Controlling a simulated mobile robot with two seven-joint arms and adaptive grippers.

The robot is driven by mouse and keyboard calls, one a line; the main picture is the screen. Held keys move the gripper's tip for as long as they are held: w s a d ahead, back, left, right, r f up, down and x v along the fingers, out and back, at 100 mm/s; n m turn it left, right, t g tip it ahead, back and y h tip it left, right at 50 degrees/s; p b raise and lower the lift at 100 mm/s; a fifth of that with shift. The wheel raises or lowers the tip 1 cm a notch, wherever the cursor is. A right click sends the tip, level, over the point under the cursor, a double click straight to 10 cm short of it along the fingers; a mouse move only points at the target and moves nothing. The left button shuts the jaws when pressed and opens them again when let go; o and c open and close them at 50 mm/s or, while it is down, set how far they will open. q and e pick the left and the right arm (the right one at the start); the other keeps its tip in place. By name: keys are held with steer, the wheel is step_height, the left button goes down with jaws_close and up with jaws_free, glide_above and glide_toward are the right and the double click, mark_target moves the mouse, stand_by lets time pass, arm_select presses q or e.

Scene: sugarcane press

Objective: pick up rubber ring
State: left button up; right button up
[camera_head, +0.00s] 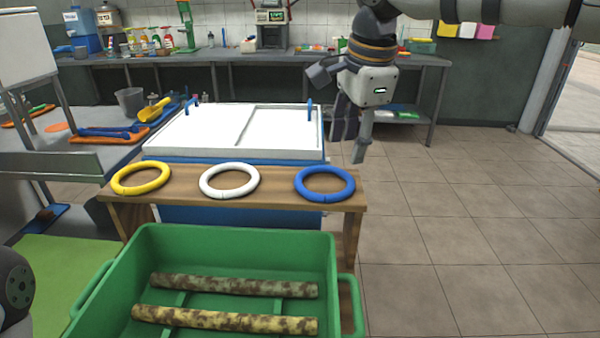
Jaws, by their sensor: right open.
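Three rings lie flat in a row on a wooden bench (360,203): a yellow ring (118,187) at the left, a white ring (205,189) in the middle and a blue ring (301,189) at the right. My right gripper (348,145) is open and empty, pointing down. In the picture it hangs above and a little right of the blue ring, apart from it. Of my left arm, only a dark rounded part shows at the left edge; its gripper is out of view.
A green crate (340,270) holding two sugarcane pieces (225,320) stands in front of the bench. A white-lidded cooler (190,133) is behind it. A cluttered grey counter (75,160) is at the left. The tiled floor (470,220) at the right is clear.

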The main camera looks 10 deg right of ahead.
mark_target(335, 195)
steer(key=x, duration=0.7)
steer(key=a+x, duration=0.1)
steer(key=x, duration=0.3)
steer(key=shift+s+a+f, duration=0.1)
steer(key=shift+s+f, duration=0.05)
steer(key=shift+f, duration=0.25)
jaws_close()
